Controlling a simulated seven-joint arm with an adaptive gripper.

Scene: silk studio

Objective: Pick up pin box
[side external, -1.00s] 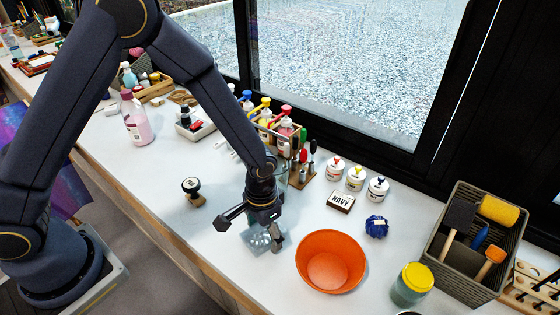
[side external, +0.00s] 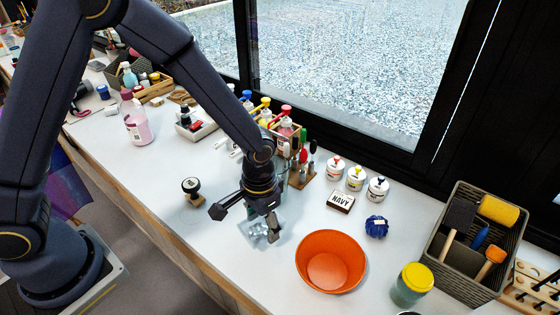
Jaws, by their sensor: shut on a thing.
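The pin box (side external: 255,231) is a small clear box with silvery contents, low over the white counter left of the orange bowl. My gripper (side external: 269,233) points down at it and is shut on it. The fingers cover the right part of the box. I cannot tell whether the box is clear of the counter.
An orange bowl (side external: 331,262) stands close to the right. A stamp with a round knob (side external: 192,190) is to the left. A bottle rack (side external: 284,133) stands behind my wrist.

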